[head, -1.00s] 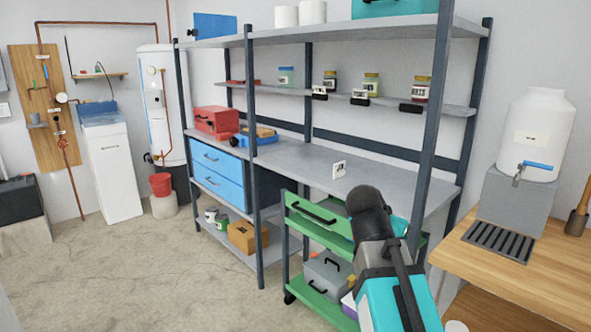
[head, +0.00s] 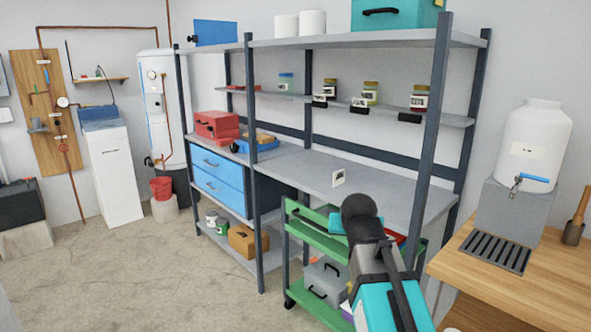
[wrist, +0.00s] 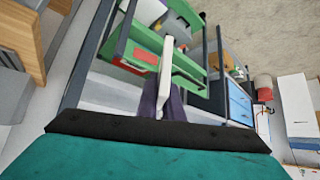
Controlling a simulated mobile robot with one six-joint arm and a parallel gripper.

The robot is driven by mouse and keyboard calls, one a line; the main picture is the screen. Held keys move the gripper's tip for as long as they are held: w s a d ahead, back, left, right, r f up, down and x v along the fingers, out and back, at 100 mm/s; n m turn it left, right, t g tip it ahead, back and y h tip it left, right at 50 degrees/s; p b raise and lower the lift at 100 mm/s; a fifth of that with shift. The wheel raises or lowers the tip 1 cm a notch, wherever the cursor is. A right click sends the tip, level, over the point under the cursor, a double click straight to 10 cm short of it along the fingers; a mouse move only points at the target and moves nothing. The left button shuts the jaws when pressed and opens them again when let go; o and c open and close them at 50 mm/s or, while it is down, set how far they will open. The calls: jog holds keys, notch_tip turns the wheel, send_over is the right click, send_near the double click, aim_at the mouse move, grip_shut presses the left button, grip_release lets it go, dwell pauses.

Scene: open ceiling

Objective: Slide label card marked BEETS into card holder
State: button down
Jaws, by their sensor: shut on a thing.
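A small white card (head: 338,177) with dark markings stands upright in front of the workbench in the head view; its word is too small to read. My gripper (wrist: 163,92) is shut on the card, which shows edge-on as a pale strip in the wrist view (wrist: 166,62). In the head view the fingers are hidden behind my dark wrist. Black card holders sit along the upper shelf's front edge: left (head: 320,101), middle (head: 359,107) and right (head: 410,117). The left and middle ones show white cards; the right one shows none. The held card is below and apart from them.
The grey workbench (head: 300,163) is mostly clear. A shelf post (head: 432,140) rises right of my arm. A green trolley (head: 318,240) stands below.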

jog(key=shift+w+n+y+p, duration=0.6)
jog(key=shift+n+y+p, duration=0.15)
jog(key=shift+p, duration=2.2)
jog(key=shift+w+f+n+p, duration=0.15)
jog(key=shift+n+p, duration=0.2)
jog(key=shift+p, duration=0.5)
jog(key=shift+f, duration=0.1)
jog(key=shift+d, duration=0.15)
jog(key=shift+d, duration=0.2)
jog(key=shift+a, duration=0.1)
